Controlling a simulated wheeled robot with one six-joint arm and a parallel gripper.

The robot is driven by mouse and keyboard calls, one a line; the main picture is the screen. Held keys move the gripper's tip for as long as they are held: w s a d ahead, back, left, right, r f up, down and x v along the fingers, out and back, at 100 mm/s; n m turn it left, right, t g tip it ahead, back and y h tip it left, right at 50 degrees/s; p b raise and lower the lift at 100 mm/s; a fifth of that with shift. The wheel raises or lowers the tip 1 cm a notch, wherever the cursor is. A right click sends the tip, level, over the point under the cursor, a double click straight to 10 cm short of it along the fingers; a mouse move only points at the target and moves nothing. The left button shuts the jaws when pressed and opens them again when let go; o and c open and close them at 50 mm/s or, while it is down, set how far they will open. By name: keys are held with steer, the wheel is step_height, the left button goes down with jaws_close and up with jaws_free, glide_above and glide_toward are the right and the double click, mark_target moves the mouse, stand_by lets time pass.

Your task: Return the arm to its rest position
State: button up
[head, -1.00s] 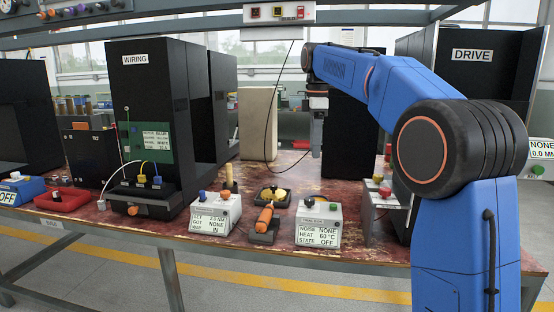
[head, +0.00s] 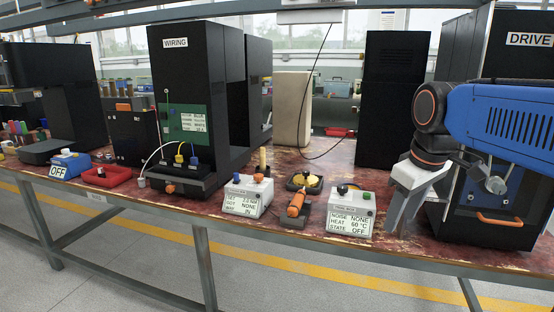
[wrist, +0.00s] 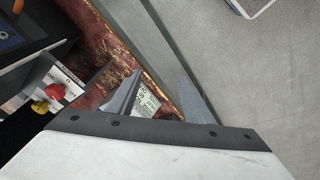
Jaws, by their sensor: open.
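My gripper (head: 400,222) hangs from my blue arm at the right of the head view, pointing down near the front edge of the bench, in front of the DRIVE cabinet (head: 530,40). It also shows in the wrist view (wrist: 160,92), its two grey fingers apart with nothing held between them. A small part of a box with a display (wrist: 147,101) shows behind the left finger in the wrist view. My arm covers part of the DRIVE cabinet.
The NOISE/HEAT box (head: 351,210) stands just left of my gripper. An orange-handled tool (head: 296,204) lies in a holder farther left. The WIRING cabinet (head: 175,70) stands left of centre. In the wrist view, a panel with red and yellow knobs (wrist: 60,91) is at left and open floor at right.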

steer(key=s+d+f+m+t, duration=0.1)
steer(key=s+f+m, duration=0.4)
steer(key=s+f, duration=0.9)
steer(key=shift+s+d+f+m+t, duration=0.2)
steer(key=shift+s+f+m+t, duration=0.15)
steer(key=shift+f, duration=0.55)
